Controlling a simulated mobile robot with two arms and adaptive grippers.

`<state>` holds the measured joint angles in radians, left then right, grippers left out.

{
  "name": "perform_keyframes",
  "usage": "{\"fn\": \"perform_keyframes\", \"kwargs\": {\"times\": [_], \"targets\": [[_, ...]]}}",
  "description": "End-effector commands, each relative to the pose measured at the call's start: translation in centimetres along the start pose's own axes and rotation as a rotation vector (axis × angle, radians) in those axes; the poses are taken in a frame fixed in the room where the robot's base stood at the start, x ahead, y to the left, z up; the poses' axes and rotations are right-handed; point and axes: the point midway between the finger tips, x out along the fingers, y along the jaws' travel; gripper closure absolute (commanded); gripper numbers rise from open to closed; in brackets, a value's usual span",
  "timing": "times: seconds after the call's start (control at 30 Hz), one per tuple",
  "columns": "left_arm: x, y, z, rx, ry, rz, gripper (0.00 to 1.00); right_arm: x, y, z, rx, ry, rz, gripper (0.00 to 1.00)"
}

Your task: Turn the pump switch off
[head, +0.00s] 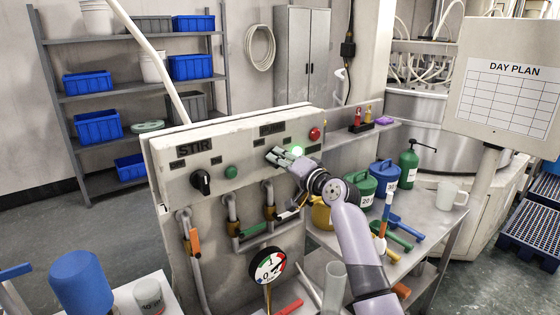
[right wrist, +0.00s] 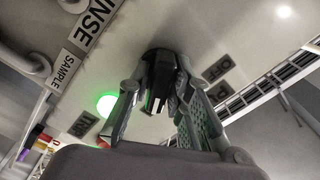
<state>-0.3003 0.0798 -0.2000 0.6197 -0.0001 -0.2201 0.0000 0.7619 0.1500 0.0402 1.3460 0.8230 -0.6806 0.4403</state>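My right gripper (head: 279,155) is at the panel there and covers the switch in the head view. In the right wrist view my right gripper (right wrist: 163,95) has its fingertips close together around the dark switch knob (right wrist: 160,62), next to an OFF label (right wrist: 217,68). The fingers look closed on it; its exact angle is hard to see. A green lamp (head: 297,150) glows beside the gripper and also in the right wrist view (right wrist: 106,104). My left gripper is not in view.
A black STIR knob (head: 201,182), a green button (head: 231,172) and a red button (head: 314,134) share the panel. Valves and a gauge (head: 267,267) are below.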

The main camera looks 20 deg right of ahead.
Motion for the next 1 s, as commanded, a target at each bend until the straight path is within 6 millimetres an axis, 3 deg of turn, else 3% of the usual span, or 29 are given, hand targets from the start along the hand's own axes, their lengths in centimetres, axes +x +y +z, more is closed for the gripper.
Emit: {"fn": "perform_keyframes", "kwargs": {"times": [0.23,0.67,1.0], "targets": [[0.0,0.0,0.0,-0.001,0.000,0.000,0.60,0.0,0.0,0.0,0.000,0.000,0.000,1.00],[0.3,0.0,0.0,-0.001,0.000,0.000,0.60,0.0,0.1,0.0,-0.018,0.000,0.001,1.00],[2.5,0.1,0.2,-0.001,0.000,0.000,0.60,0.0,0.5,0.1,-0.197,0.000,0.001,1.00]]}}
